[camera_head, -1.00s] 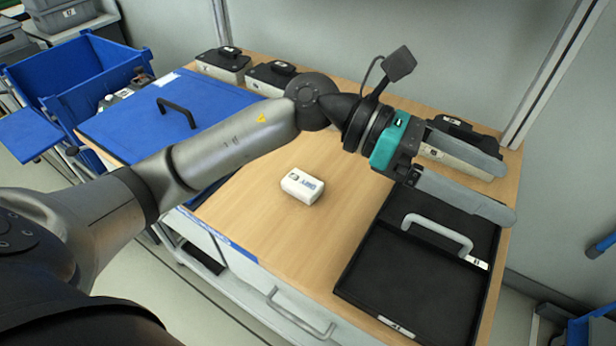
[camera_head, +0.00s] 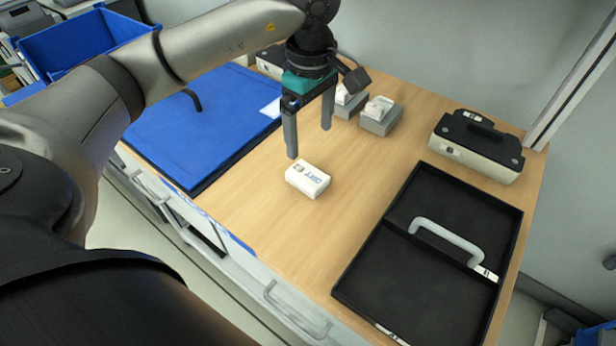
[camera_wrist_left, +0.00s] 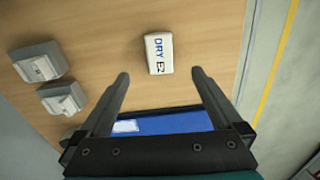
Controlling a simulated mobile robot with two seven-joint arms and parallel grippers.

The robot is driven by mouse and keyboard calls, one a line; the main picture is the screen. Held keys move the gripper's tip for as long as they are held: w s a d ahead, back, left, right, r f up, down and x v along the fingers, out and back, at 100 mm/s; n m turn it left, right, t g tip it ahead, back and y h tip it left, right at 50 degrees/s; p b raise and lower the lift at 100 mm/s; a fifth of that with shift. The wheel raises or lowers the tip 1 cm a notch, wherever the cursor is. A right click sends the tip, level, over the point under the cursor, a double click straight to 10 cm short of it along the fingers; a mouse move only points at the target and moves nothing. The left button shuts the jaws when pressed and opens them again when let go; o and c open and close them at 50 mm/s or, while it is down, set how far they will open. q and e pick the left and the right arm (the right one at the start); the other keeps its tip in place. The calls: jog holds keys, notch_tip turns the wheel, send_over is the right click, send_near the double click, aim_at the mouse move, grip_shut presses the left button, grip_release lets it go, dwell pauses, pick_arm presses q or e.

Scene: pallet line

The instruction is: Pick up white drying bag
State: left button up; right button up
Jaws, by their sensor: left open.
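The white drying bag (camera_head: 307,180) is a small white block with "DRY" print, lying on the wooden table top in the head view. In the left wrist view the bag (camera_wrist_left: 159,53) lies beyond the fingertips, roughly midway between them, with its print facing up. My left gripper (camera_head: 309,143) points down, open and empty, above the table just behind the bag. It also shows in the left wrist view (camera_wrist_left: 158,78), its two fingers apart and not touching the bag. My right gripper is not in view.
A black tray (camera_head: 378,279) with a grey handle lies at the right. A blue panel (camera_head: 190,130) with a black handle lies at the left. Two small grey boxes (camera_head: 381,121) with white packets and a black-topped case (camera_head: 478,144) stand behind. Wood around the bag is clear.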

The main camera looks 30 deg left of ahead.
pick_arm(q)
send_over(308, 174)
jog(key=f, duration=0.6)
jog(key=shift+s+d+b, duration=0.1)
jog(key=shift+d+b, duration=0.15)
jog(key=shift+b, duration=0.05)
jog(key=f, duration=0.5)
jog(key=shift+a+b, duration=0.3)
jog(key=shift+b, duration=0.05)
jog(key=c, duration=1.4)
jog(key=shift+r, duration=0.15)
